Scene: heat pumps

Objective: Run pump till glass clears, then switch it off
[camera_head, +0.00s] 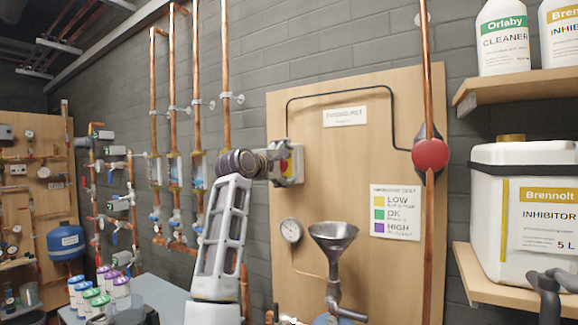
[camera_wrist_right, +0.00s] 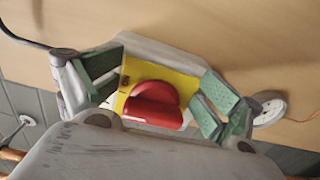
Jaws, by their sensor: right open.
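A grey switch box with a yellow plate (camera_head: 284,167) and red knob is mounted on the wooden board, partly hidden by my right gripper (camera_head: 275,160). In the right wrist view, the red knob (camera_wrist_right: 153,105) stands on the yellow plate (camera_wrist_right: 186,84), between the green-padded fingers of my right gripper (camera_wrist_right: 158,88). The fingers are spread apart; I cannot tell whether they touch the box. Clear blocks, possibly sight glasses (camera_head: 198,170), sit on the copper pipes at left; their contents are too small to read. I cannot identify the pump. My left gripper is not in view.
The board holds a round gauge (camera_head: 291,230), a metal funnel (camera_head: 333,237), and a LOW/OK/HIGH card (camera_head: 396,212). A red round part (camera_head: 430,154) sits on a copper pipe. Shelves at right carry bottles and a white jug (camera_head: 488,215). Colour-capped bottles (camera_head: 100,290) stand lower left.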

